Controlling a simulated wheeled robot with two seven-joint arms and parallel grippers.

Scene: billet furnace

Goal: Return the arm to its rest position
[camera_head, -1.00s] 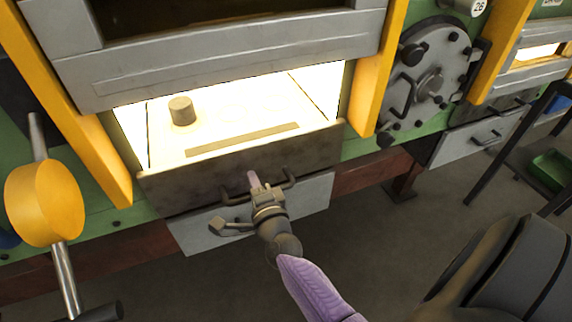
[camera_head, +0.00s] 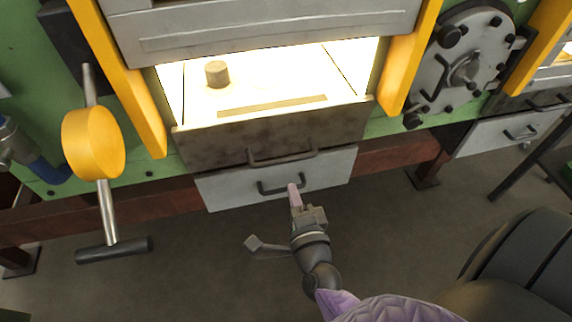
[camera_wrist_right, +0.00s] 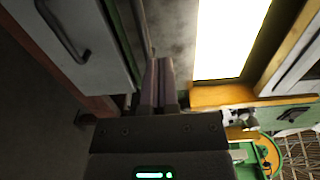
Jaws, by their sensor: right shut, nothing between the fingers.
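My right gripper (camera_head: 294,196) is in front of the grey lower drawer of the furnace, its fingers pointing at the drawer front. The fingers are closed together with nothing between them. In the right wrist view the gripper (camera_wrist_right: 158,62) also shows its two fingers side by side, near the drawer and the furnace front. In the head view the fingertips overlap the drawer handle (camera_head: 284,187); I cannot tell if they touch it. My right arm in its lilac sleeve reaches in from the lower right. My left gripper is not in view.
The lit furnace chamber (camera_head: 270,90) is open, with a small billet (camera_head: 217,74) inside. A dark front panel (camera_head: 285,135) with its own handle is below it. A yellow counterweight (camera_head: 92,143) on a lever stands at left. The floor (camera_head: 180,270) is clear.

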